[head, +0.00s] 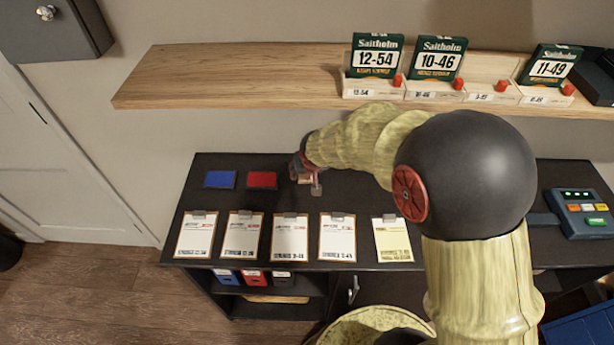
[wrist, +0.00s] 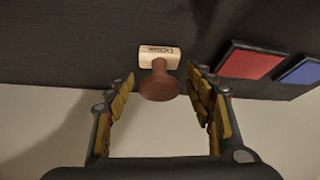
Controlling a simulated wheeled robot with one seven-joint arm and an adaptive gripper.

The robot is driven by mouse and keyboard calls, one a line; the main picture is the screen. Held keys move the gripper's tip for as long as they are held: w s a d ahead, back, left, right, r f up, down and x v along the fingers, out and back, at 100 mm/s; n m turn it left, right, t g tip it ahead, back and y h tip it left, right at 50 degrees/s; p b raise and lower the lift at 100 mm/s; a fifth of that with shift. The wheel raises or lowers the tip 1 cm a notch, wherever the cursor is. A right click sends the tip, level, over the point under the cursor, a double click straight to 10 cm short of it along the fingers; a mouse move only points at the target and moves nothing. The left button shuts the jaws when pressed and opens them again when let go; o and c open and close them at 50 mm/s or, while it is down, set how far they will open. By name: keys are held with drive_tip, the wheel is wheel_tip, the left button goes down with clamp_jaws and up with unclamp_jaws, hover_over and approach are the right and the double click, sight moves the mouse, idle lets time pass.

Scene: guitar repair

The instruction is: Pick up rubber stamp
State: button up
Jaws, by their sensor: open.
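The rubber stamp (wrist: 159,80) shows in the wrist view, with a brown round handle toward me and a pale wooden block with dark lettering. It is on the dark desktop (head: 345,180). My gripper (wrist: 160,88) is open, with one finger on each side of the stamp's handle. The handle sits between the fingertips, with a gap showing on both sides. In the head view my gripper (head: 307,178) is low over the desk and hides most of the stamp.
A red pad (head: 262,180) and a blue pad (head: 220,179) lie left of my gripper. Several clipboards (head: 290,238) line the desk's front. A wooden shelf (head: 230,80) with boxed string packs runs above the back. A keypad device (head: 582,212) is at the right.

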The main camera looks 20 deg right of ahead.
drive_tip(key=shift+r, duration=0.1)
drive_tip(key=shift+c, duration=0.5)
drive_tip(key=c, duration=1)
drive_tip(key=shift+r, duration=0.1)
drive_tip(key=shift+r, duration=0.3)
drive_tip(key=r, duration=0.1)
drive_tip(key=r+p, duration=0.1)
drive_tip(key=r, duration=0.1)
drive_tip(key=shift+s+r+p, duration=0.2)
drive_tip(key=shift+s+p, duration=0.1)
drive_tip(key=shift+p, duration=0.1)
drive_tip(key=shift+s+a+r+p, duration=0.4)
drive_tip(key=shift+s+r, duration=1.05)
drive_tip(key=shift+s, duration=0.75)
drive_tip(key=shift+s+a+r+p, duration=0.3)
drive_tip(key=shift+s+r+p, duration=0.25)
drive_tip(key=shift+s+r, duration=1.35)
drive_tip(key=shift+s+a+r+p, duration=0.4)
drive_tip(key=shift+s+r, duration=0.65)
drive_tip(key=shift+s, duration=1.5)
